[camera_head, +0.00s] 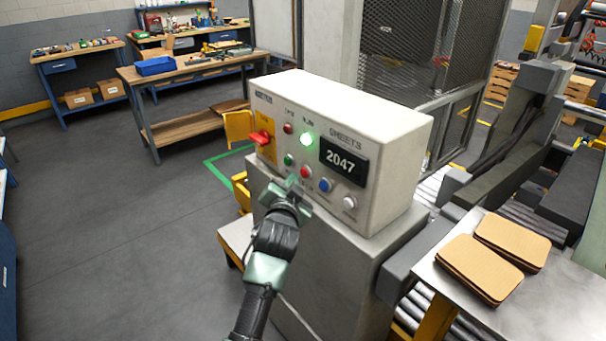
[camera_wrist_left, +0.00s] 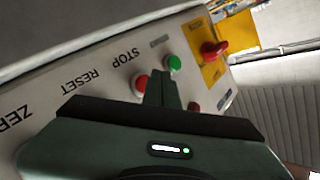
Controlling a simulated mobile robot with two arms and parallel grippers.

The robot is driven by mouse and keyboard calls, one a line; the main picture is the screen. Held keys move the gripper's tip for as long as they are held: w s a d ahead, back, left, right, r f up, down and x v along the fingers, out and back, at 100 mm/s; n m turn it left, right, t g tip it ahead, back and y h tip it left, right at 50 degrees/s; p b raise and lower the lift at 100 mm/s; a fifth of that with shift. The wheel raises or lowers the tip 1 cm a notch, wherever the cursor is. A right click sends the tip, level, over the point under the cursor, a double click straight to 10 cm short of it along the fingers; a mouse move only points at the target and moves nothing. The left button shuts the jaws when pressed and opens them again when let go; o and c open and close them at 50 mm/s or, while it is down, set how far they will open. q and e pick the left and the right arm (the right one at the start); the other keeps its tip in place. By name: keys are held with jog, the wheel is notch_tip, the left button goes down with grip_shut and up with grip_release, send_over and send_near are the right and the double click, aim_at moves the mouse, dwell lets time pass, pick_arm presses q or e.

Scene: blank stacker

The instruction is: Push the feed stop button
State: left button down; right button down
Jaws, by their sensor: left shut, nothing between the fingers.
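The pale control box (camera_head: 360,108) stands on a grey pedestal, its button panel facing my left arm. The red stop button (camera_head: 306,172) is in the lower row, between a green button (camera_head: 289,160) and a blue one (camera_head: 325,185). In the left wrist view the red button (camera_wrist_left: 138,86) sits under the upside-down word STOP, partly covered by my fingers. My left gripper (camera_head: 293,184) is shut and empty, just in front of the panel by the red and green buttons. In the wrist view its fingertips (camera_wrist_left: 160,82) lie between them; I cannot tell if they touch.
A red switch on a yellow plate (camera_head: 266,153), a lit green lamp (camera_head: 306,139) and a display reading 2047 (camera_head: 343,160) share the panel. A white button (camera_head: 349,202) is at the right. Brown sheets (camera_head: 480,268) lie on a metal table at right. The floor at left is clear.

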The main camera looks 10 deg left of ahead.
pick_arm(q)
jog(key=shift+w, duration=0.1)
dwell(0.4)
jog(key=shift+w+d, duration=0.25)
jog(key=shift+w+d+r, duration=0.2)
jog(key=shift+w+d, duration=0.25)
jog(key=shift+w, duration=0.05)
dwell(0.9)
dwell(0.4)
jog(key=shift+s+a+f+p, duration=0.1)
jog(key=shift+s+a+p, duration=0.05)
jog(key=shift+s+p, duration=0.25)
jog(key=shift+s+a+f+p, duration=0.15)
jog(key=shift+s+p, duration=0.1)
jog(key=shift+s, duration=0.25)
